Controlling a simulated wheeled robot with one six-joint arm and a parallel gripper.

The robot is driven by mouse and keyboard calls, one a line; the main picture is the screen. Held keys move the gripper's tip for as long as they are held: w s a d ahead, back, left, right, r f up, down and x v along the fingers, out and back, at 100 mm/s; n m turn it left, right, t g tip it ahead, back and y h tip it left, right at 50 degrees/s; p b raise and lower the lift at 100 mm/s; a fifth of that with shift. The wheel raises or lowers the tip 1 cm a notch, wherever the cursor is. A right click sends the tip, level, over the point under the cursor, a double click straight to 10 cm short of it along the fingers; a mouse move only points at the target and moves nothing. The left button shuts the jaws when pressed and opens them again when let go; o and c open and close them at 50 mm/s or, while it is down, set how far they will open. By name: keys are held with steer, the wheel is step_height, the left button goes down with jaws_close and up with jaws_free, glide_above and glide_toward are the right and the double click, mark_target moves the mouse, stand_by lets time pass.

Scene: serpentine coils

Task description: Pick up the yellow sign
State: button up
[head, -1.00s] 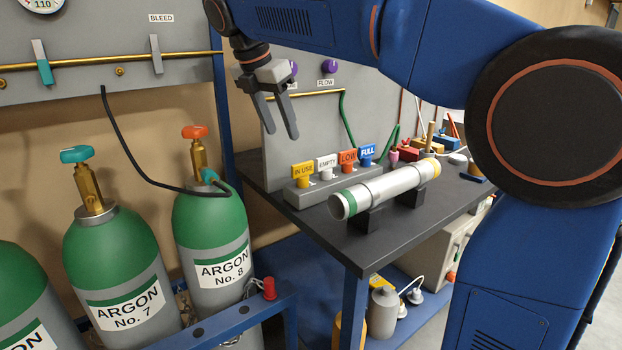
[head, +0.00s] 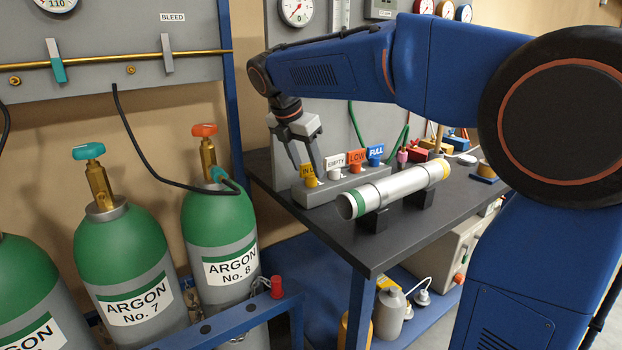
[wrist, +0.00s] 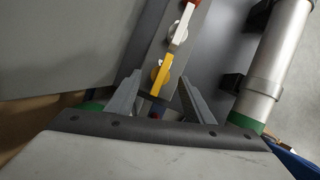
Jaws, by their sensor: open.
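The yellow sign (head: 307,172), lettered "IN USE", stands at the left end of a grey rack (head: 328,190) on the dark bench. My gripper (head: 308,170) is open above and around the sign in the head view, with one finger partly covering its lettering. In the wrist view the yellow sign (wrist: 161,76) shows edge-on just beyond the gap between the open fingertips of my gripper (wrist: 157,78). I cannot tell whether a finger touches it.
White "EMPTY" (head: 335,162), orange "LOW" (head: 356,158) and blue "FULL" (head: 375,152) signs stand in a row to the right on the rack. A silver cylinder (head: 400,187) lies on supports in front. Argon bottles (head: 220,235) stand left of the bench.

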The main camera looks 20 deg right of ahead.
steer(key=shift+x, duration=1.2)
steer(key=c, duration=1.1)
steer(key=shift+c, duration=0.2)
